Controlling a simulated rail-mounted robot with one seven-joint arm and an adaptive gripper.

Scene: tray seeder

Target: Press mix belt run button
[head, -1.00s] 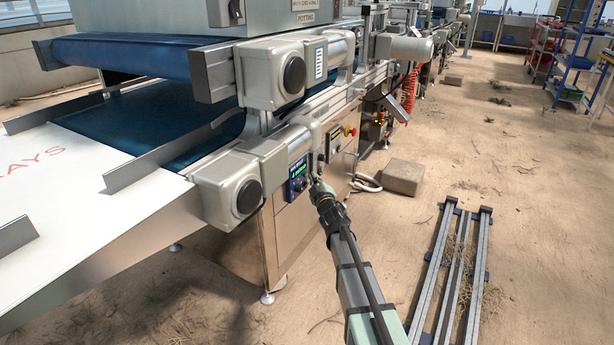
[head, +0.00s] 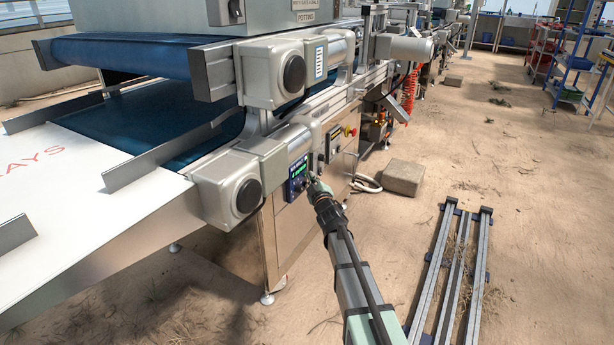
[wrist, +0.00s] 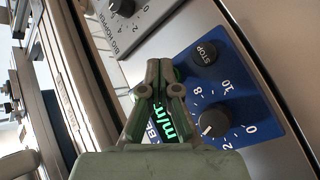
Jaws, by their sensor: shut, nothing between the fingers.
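The blue mix belt panel (head: 297,179) is on the side of the steel machine. In the wrist view the panel (wrist: 262,112) shows tilted, with a black STOP button (wrist: 204,53), a speed dial (wrist: 214,122) and a green lit display (wrist: 170,120) partly behind my fingers. My gripper (wrist: 160,66) is shut and empty, its fingertips over the panel to the left of STOP. A bit of green shows beside the tips. The run button is not clearly visible; the fingers may hide it. I cannot tell whether the tips touch the panel. In the head view my gripper (head: 316,182) is at the panel's right side.
Another dial (wrist: 122,8), labelled as a hopper, is on the steel face nearby. A control box with a red button (head: 348,131) lies farther along the machine. Motor housings (head: 228,188) jut out left of the panel. Metal rails (head: 446,270) lie on the floor to the right.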

